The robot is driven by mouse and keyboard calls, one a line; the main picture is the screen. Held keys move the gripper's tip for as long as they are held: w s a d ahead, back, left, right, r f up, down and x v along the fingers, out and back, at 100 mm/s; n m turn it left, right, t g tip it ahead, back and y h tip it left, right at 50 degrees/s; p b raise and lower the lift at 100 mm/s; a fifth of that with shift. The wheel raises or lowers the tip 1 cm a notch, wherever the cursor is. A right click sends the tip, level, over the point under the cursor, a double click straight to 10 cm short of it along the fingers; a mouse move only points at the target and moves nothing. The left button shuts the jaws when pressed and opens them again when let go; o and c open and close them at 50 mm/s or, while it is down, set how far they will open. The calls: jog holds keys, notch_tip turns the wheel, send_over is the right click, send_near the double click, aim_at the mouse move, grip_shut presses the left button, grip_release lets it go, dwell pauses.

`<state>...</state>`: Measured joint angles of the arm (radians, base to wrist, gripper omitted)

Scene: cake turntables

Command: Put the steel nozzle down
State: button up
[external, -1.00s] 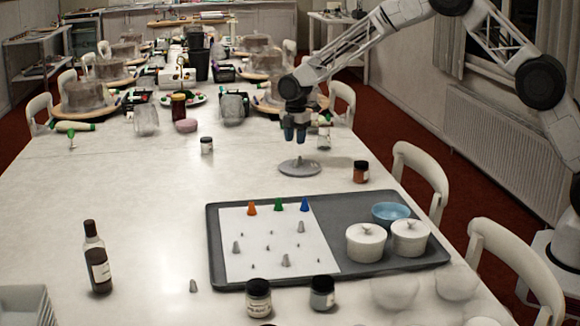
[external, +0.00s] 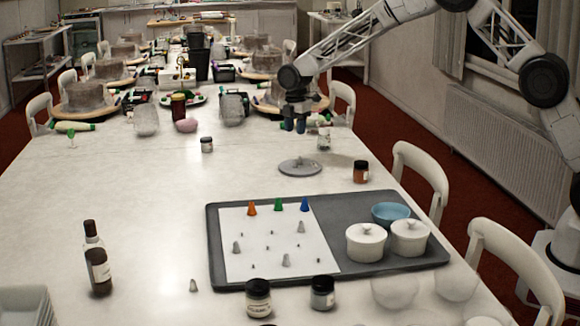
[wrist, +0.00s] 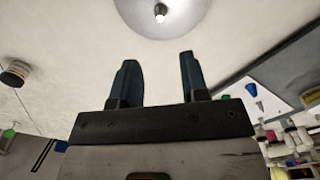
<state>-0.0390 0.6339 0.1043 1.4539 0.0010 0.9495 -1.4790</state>
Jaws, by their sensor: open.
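A small steel nozzle (wrist: 160,12) stands on a round grey disc (wrist: 190,20) in the wrist view. In the external view the nozzle (external: 300,161) is a small grey bump near the middle of the disc (external: 287,168), which lies on the white table. My gripper (external: 295,127) is above the disc, clear of the nozzle. In the wrist view my gripper's two dark blue fingers (wrist: 158,62) are spread apart with nothing between them.
A dark tray (external: 345,205) in front holds a white sheet with coloured and grey cones, a blue bowl (external: 390,213) and two lidded white pots. A dark-red jar (external: 361,172) stands right of the disc, a small jar (external: 207,145) to the left. The table's left middle is clear.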

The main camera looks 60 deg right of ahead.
jog(key=s+d+r+m, duration=0.1)
jog(key=s+r+m, duration=0.2)
jog(key=s+r, duration=0.65)
jog(key=s+d+r+m+t, duration=0.1)
jog(key=s+r+m, duration=0.2)
jog(key=s+r, duration=0.7)
jog(key=s+d+r+m, duration=0.1)
jog(key=s+r+m, duration=0.3)
jog(key=s, duration=1)
jog(key=s+d+m+t, duration=0.1)
jog(key=s+m, duration=0.6)
jog(key=s, duration=3)
jog(key=shift+d+f+m+t, duration=0.15)
jog(key=shift+f+m+t, duration=0.15)
jog(key=shift+f, duration=0.15)
jog(key=shift+o, duration=0.4)
